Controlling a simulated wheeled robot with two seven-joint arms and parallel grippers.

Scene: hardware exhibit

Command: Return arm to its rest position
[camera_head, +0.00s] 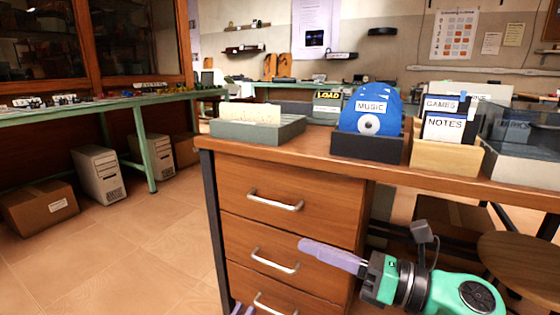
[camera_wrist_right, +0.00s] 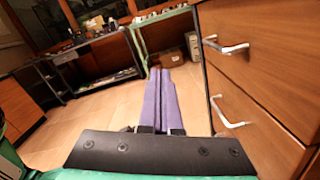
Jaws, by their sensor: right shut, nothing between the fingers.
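My right gripper (camera_head: 303,243) has lavender fingers pressed together and empty. It hangs in front of the wooden drawer unit (camera_head: 290,228), and its green and black arm comes in from the lower right. In the right wrist view the shut fingers (camera_wrist_right: 160,70) point out over the tiled floor, left of the drawer fronts and their handles. My left gripper (camera_head: 242,309) shows only as two lavender fingertips at the bottom edge, with a small gap between them. The rest of the left arm is out of view.
The desk top holds a grey tray (camera_head: 255,133), a blue MUSIC disc holder (camera_head: 367,112), a wooden NOTES box (camera_head: 445,155) and a clear-walled box (camera_head: 520,165). A round stool (camera_head: 520,262) stands at the right. Floor (camera_head: 150,250) at the left is open, with computer cases (camera_head: 100,174) beyond.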

